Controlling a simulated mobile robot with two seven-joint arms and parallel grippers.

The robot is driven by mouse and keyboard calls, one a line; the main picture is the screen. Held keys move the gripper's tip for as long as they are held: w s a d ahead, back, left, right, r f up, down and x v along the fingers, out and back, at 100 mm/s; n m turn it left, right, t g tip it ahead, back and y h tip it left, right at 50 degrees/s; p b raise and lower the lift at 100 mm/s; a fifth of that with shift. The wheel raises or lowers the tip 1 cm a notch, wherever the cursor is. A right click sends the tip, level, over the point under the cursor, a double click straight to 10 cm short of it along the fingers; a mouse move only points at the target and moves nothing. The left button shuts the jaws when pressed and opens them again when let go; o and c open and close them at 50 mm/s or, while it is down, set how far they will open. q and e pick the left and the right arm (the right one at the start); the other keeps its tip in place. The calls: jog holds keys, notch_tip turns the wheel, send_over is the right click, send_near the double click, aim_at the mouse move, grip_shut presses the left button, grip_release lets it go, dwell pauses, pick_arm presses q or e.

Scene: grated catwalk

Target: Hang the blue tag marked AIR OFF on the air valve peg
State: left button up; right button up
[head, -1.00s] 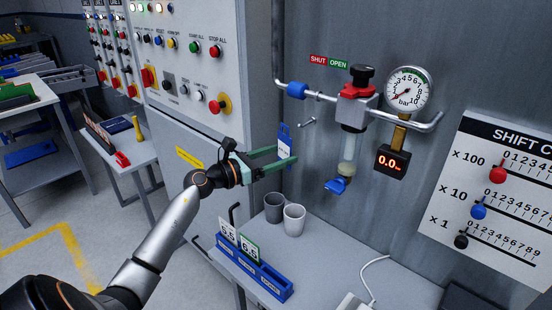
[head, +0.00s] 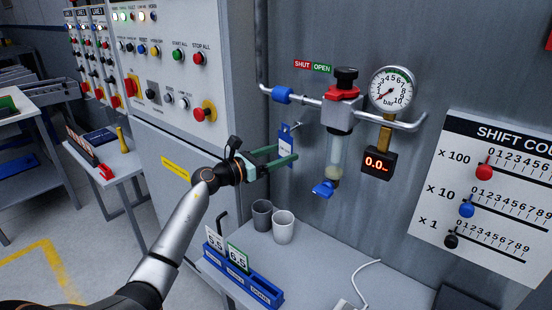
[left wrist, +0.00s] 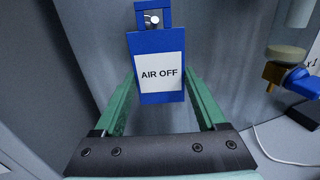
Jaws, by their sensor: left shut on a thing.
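The blue tag (head: 286,137) with a white label is held upright by my left gripper (head: 287,156) in front of the wall. In the left wrist view the tag (left wrist: 157,97) reads AIR OFF and sits edge to edge between the green fingertips (left wrist: 159,75). The peg (head: 298,125) sticks out of the wall below the blue-ended pipe, right beside the tag's top. In the left wrist view the peg's round end (left wrist: 153,19) shows within the tag's top hole. I cannot tell whether it has passed through. My right gripper is not in view.
The air valve (head: 343,92) with a red collar, the gauge (head: 391,89) and the 0.0 display (head: 377,163) are right of the peg. Below are two cups (head: 284,228) and a blue rack (head: 240,278) on a bench. A control cabinet (head: 190,110) stands left.

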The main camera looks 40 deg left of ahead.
pick_arm(q)
jog(key=shift+w+b, duration=0.3)
jog(key=shift+w, duration=0.55)
jog(key=shift+w+d+f+b, duration=0.1)
jog(key=shift+w+f+b, duration=0.45)
jog(key=shift+b, duration=0.35)
jog(key=o, duration=1.1)
jog(key=shift+c, duration=0.2)
jog(key=b, duration=0.2)
send_near(283, 155)
jog(key=shift+s+a, duration=0.25)
jog(key=shift+s, duration=0.35)
